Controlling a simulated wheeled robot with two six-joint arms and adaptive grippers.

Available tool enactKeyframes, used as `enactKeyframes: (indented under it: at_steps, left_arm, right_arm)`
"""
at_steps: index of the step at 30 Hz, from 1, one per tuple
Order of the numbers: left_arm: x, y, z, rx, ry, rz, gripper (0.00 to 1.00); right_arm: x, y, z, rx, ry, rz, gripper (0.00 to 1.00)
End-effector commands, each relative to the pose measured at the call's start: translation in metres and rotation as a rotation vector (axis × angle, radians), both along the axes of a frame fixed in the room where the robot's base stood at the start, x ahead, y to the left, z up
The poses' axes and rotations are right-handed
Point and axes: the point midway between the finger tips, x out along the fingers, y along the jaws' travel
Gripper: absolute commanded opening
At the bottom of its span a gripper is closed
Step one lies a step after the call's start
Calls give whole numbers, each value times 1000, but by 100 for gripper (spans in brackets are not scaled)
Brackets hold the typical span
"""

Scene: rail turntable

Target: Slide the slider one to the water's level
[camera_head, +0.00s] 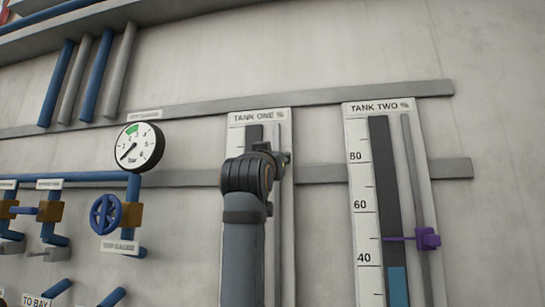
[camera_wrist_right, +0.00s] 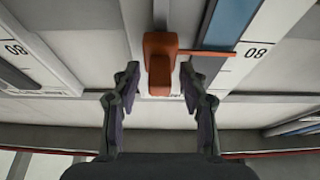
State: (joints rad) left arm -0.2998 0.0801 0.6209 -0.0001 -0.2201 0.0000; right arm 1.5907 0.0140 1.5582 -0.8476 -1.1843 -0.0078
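The Tank One gauge (camera_head: 257,117) is on the wall, mostly covered by my right arm; its slider is hidden in the head view. In the right wrist view, seen upside down, the orange slider (camera_wrist_right: 159,62) sits on its rail between the fingers of my right gripper (camera_wrist_right: 158,78). The fingers are open on either side of it, with a small gap at the left and little at the right. Its thin pointer (camera_wrist_right: 207,53) reaches across the column near the 80 mark. The blue water (camera_wrist_right: 227,22) appears to end close to the pointer. My left gripper is not in view.
The Tank Two gauge (camera_head: 379,106) is to the right, with a purple slider (camera_head: 428,239) above its blue water (camera_head: 398,285). A round pressure dial (camera_head: 139,147), a blue valve wheel (camera_head: 106,214) and pipes are at the left. Grey horizontal rails (camera_head: 190,108) cross the wall.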

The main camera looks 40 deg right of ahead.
Motion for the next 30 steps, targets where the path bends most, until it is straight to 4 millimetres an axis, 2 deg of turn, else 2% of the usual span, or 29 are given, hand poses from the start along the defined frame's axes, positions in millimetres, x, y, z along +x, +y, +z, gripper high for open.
enactKeyframes:
  at_steps: [10, 22, 30]
  left_arm:
    - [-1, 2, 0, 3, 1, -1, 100]
    - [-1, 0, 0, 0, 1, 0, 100]
    - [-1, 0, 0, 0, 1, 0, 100]
  right_arm:
    - [-4, 5, -2, -1, -2, 3, 43]
    - [-55, 67, -39, 3, 1, 7, 43]
    - [-69, 81, -48, 3, 2, -1, 43]
